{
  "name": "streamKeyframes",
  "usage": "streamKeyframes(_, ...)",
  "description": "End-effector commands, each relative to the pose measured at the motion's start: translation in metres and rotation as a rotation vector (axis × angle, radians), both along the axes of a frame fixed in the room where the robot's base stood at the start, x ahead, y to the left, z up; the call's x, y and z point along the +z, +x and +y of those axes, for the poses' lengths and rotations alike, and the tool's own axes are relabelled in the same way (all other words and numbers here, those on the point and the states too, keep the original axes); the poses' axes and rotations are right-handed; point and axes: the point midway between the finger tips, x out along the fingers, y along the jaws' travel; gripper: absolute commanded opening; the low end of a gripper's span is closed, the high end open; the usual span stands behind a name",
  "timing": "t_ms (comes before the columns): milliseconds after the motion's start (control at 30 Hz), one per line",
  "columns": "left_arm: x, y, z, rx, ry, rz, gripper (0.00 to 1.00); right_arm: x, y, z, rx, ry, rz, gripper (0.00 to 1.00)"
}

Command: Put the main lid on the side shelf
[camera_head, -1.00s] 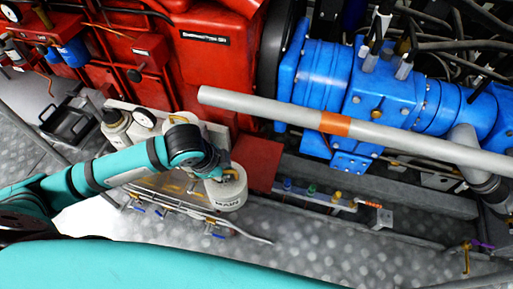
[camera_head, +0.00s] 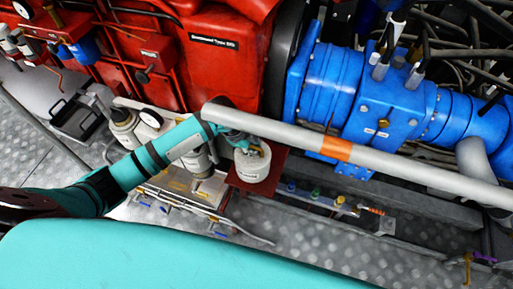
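The main lid (camera_head: 252,168), a white round cap with dark lettering on its side, stands about upright over the red side shelf (camera_head: 238,187). I cannot tell for sure whether it rests on the shelf. My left gripper (camera_head: 240,143) is right at the top of the lid, beside the grey pipe. Its fingers are small and partly hidden, so I cannot see whether they hold the lid. My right gripper is not in view.
A grey pipe with an orange band (camera_head: 336,149) runs just above and right of the lid. White canisters (camera_head: 199,162) stand to its left. A red engine housing (camera_head: 225,60) and blue machinery (camera_head: 385,105) lie behind.

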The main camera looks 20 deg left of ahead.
Motion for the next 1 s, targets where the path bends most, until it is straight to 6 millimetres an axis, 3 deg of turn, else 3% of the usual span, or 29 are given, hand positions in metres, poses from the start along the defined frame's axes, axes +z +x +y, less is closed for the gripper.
streamKeyframes(233, -0.002, 0.022, -0.009, 0.001, -0.002, -0.001, 0.00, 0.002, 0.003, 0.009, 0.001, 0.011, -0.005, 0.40)
streamKeyframes(467, -0.034, 0.019, -0.007, 0.001, 0.000, 0.000, 0.00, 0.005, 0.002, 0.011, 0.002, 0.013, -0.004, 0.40)
streamKeyframes(867, -0.041, 0.019, -0.006, 0.000, 0.000, -0.002, 0.00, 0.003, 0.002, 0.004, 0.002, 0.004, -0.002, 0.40)
streamKeyframes(1000, -0.040, 0.018, -0.006, 0.000, 0.001, 0.000, 0.19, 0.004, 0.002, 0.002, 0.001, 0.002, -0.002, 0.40)
